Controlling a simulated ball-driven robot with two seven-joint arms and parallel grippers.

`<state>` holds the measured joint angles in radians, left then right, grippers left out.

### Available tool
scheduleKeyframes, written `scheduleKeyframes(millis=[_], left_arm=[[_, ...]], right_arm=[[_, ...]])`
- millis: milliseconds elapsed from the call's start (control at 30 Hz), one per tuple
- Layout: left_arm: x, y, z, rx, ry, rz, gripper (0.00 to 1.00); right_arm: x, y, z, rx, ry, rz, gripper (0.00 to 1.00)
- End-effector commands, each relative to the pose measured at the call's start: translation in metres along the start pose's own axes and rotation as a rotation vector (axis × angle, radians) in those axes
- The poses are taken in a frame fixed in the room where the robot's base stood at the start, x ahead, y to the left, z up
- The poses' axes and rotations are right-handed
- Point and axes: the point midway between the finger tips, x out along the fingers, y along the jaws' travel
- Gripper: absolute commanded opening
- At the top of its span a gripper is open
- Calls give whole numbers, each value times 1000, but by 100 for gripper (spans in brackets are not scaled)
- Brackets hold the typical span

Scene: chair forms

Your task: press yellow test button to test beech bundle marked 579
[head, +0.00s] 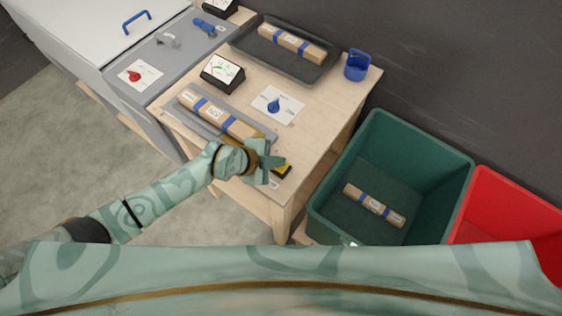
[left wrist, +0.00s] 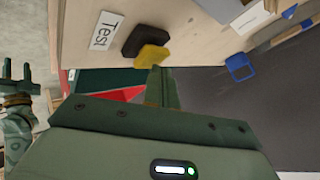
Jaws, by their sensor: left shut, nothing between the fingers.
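The yellow test button (head: 283,168) sits on a black base near the table's front right corner. In the left wrist view the yellow button (left wrist: 151,57) shows beside a "Test" label (left wrist: 102,30). My left gripper (head: 272,162) is shut and empty, right at the button; its fingertips (left wrist: 156,74) overlap the button's edge in the wrist view. I cannot tell if they touch or press it. A beech bundle (head: 204,106) with blue bands lies on a grey tester tray; its label is too small to read. My right gripper (left wrist: 17,82) shows open and empty in the wrist view.
A meter (head: 222,72) and a blue knob (head: 273,105) stand behind the tester. A dark tray (head: 252,57) holds another bundle (head: 292,43). Right of the table are a green bin (head: 370,135) with a bundle (head: 374,205) and a red bin (head: 500,192).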

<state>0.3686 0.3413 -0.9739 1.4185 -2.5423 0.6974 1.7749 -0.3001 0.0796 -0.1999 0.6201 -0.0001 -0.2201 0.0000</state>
Motion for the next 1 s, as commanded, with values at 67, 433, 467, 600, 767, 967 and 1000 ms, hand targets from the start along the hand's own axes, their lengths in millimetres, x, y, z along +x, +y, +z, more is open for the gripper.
scheduleKeyframes(millis=[67, 433, 467, 600, 767, 967, 1000], left_arm=[[1, 1, 1, -1, 0, 1, 0], [4, 4, 3, -1, 0, 1, 0], [4, 4, 3, -1, 0, 2, 0], [5, 4, 3, 0, 0, 2, 0], [4, 4, 3, 0, 0, 2, 0], [0, 1, 0, 0, -1, 2, 0], [-1, 0, -1, 0, -1, 2, 0]], right_arm=[[1, 0, 0, 0, 0, 0, 36], [3, 0, 1, 0, -1, 0, 36], [3, 0, 1, 0, -1, 0, 36], [3, 0, 1, 0, -1, 0, 36], [3, 0, 1, 0, -1, 0, 36], [-3, 0, -1, 0, 1, 0, 36], [-6, 0, -1, 0, 1, 0, 36]])
